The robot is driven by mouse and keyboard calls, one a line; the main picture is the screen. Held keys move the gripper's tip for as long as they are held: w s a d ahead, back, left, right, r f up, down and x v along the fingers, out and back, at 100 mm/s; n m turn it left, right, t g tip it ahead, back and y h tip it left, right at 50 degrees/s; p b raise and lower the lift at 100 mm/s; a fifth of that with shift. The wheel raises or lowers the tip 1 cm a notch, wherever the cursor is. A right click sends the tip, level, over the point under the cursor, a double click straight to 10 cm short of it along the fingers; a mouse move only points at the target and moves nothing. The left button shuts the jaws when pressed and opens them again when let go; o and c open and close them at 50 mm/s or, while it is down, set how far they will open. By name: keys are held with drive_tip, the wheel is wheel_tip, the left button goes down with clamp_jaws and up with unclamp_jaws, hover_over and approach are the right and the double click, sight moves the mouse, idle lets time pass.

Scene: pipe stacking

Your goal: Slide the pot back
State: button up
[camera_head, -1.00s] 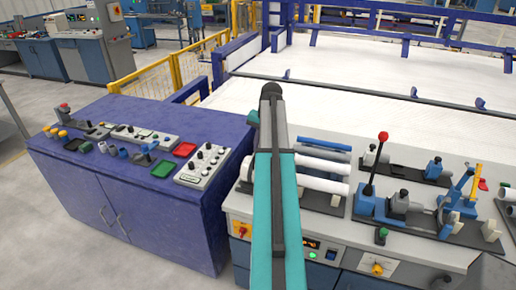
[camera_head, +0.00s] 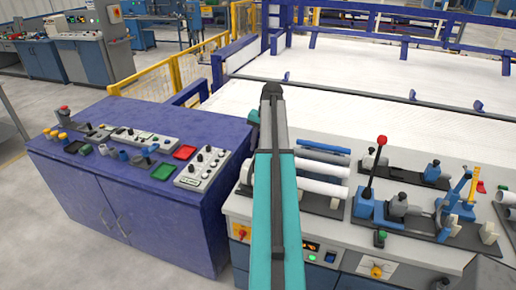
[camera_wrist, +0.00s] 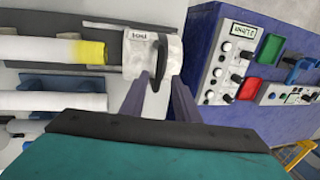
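In the wrist view, a white labelled pot (camera_wrist: 138,52) stands at the end of a white pipe with a yellow end band (camera_wrist: 86,52). A dark ring or handle sits on the pot's right side. The two fingers of my gripper (camera_wrist: 160,98) stand apart, one either side of the dark part's lower end; whether they touch it I cannot tell. I see nothing clearly held. In the head view my arm covers the gripper and most of the pot.
More white pipes (camera_head: 325,189) lie on the grey bench, beside blue rails (camera_head: 325,147). A red-topped lever (camera_head: 381,141) and clamp fixtures stand to the right. A purple cabinet (camera_head: 112,190) with control boxes and trays stands left, its panel close to my gripper.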

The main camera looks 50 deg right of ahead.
wheel_tip(320, 180, up, 12)
drive_tip(key=s+p, duration=0.2)
drive_tip(key=p, duration=0.4)
drive_tip(key=shift+s+d+p, duration=0.15)
drive_tip(key=shift+d+p, duration=0.2)
drive_tip(key=shift+p, duration=0.05)
drive_tip(key=shift+f, duration=0.1)
